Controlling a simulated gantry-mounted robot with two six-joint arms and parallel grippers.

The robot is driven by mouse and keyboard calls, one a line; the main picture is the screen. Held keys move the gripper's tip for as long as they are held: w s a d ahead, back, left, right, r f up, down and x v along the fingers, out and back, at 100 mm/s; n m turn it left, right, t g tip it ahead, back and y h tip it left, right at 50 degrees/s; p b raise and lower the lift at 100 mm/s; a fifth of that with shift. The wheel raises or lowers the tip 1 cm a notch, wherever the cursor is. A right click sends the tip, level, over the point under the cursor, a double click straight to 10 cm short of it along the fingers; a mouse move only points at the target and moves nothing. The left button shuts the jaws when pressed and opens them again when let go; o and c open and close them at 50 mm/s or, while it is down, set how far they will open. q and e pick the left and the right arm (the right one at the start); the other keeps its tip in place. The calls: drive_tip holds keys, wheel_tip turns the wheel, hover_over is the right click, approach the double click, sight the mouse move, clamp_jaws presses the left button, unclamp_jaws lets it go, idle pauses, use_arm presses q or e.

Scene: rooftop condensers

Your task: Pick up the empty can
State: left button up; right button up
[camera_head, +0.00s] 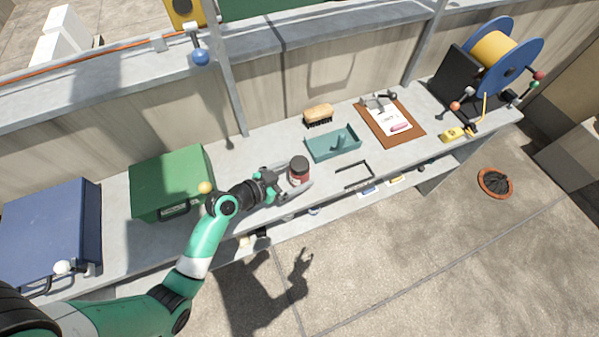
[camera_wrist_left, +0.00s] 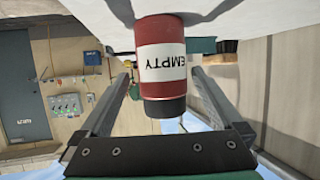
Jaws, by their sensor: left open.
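The empty can (camera_head: 299,172) is red with a dark lid and stands on the grey bench. In the left wrist view the can (camera_wrist_left: 161,52) shows a white label reading "EMPTY" and appears upside down, as does the whole view. My left gripper (camera_head: 296,180) comes in from the left at the can. Its fingers, also in the left wrist view (camera_wrist_left: 160,95), are spread with the can between them and gaps visible on both sides. My right gripper is in neither view.
A teal tray (camera_head: 320,152), a brush (camera_head: 318,115), and a clipboard (camera_head: 405,131) lie behind and right of the can. A black wire frame (camera_head: 354,175) is just right. Green (camera_head: 170,178) and blue (camera_head: 42,228) cases stand left. A cable reel (camera_head: 494,52) stands at far right.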

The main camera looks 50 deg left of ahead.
use_arm(q)
drive_tip(key=b+x, duration=0.1)
drive_tip(key=x, duration=0.4)
drive_tip(key=shift+w+a+f+b, duration=0.1)
drive_tip(key=shift+a+b, duration=0.05)
drive_tip(key=shift+b, duration=0.2)
drive_tip(key=shift+c, duration=0.2)
drive_tip(key=c, duration=1.3)
